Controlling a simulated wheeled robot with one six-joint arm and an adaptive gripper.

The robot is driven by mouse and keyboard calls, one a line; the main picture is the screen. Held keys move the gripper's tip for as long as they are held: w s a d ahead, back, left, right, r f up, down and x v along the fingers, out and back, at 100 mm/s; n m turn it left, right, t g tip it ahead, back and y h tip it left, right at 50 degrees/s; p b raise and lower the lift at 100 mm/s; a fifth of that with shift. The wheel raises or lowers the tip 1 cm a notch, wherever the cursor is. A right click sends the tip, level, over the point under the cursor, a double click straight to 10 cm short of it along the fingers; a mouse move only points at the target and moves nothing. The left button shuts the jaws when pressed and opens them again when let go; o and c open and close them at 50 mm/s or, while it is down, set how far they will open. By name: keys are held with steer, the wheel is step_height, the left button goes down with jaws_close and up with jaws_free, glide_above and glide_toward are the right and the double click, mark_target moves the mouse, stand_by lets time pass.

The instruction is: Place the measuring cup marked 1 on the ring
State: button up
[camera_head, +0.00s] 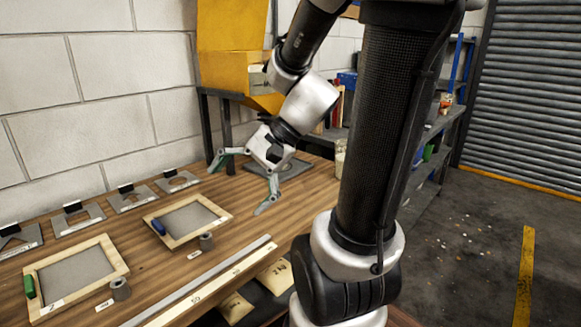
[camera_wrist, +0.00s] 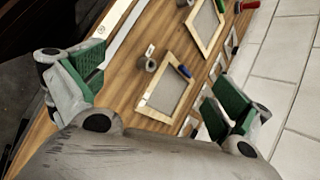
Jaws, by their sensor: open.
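My gripper (camera_head: 243,184) is open and empty above the wooden bench, its two green-padded fingers spread wide. It also shows in the wrist view (camera_wrist: 158,82), with nothing between the pads. A pale jar-like vessel (camera_head: 340,158) stands at the far end of the bench, partly hidden by my arm; I cannot tell whether it is a measuring cup, and no mark 1 is readable. Two small grey round pieces, one near (camera_head: 121,290) and one farther (camera_head: 206,242), stand beside the framed screens. I cannot tell whether either is the ring.
Two wood-framed screens (camera_head: 112,255) lie on the bench (camera_head: 160,265), with green and blue handled tools on them. Metal stencil plates (camera_head: 78,222) line the wall side. A long strip (camera_head: 215,288) runs along the front edge. A dark plate (camera_head: 290,170) lies behind my gripper.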

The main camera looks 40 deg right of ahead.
steer(key=s+d+r+n+t+h, duration=0.1)
steer(key=s+d+r+n+h, duration=0.3)
steer(key=n, duration=0.7)
steer(key=s+d+h, duration=0.2)
steer(key=d+h, duration=0.1)
steer(key=d, duration=0.1)
steer(key=shift+s+d+r+h, duration=0.25)
steer(key=shift+s+r+h, duration=0.05)
steer(key=shift+s, duration=0.05)
